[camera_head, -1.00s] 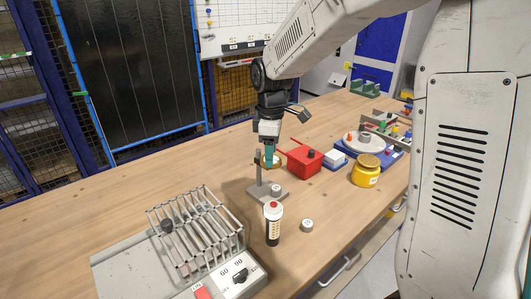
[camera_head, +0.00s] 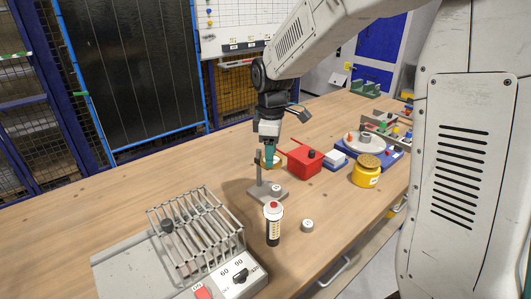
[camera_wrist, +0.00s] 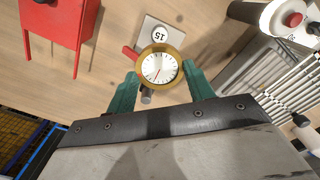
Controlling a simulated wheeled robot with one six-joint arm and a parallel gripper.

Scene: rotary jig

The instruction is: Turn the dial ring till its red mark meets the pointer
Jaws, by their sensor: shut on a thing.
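The dial ring (camera_wrist: 176,53) is a brass-coloured rim around a white face with tick marks in the wrist view. A thin red line runs on the face from near its centre towards the lower edge. A red tab (camera_wrist: 129,52) juts out at the ring's upper left; I cannot tell whether it is the pointer. My gripper (camera_wrist: 159,70) has its teal fingers on both sides of the ring, shut on it. In the head view my gripper (camera_head: 270,163) points down at the brass ring beside a grey post (camera_head: 258,168), and hides much of the ring.
The post stands on a grey base (camera_head: 262,196) with a round cap marked 15 (camera_wrist: 159,36). A red box (camera_head: 304,160) is close on the right. A white bottle (camera_head: 273,224), a wire rack (camera_head: 190,232) and a yellow jar (camera_head: 367,172) stand nearby.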

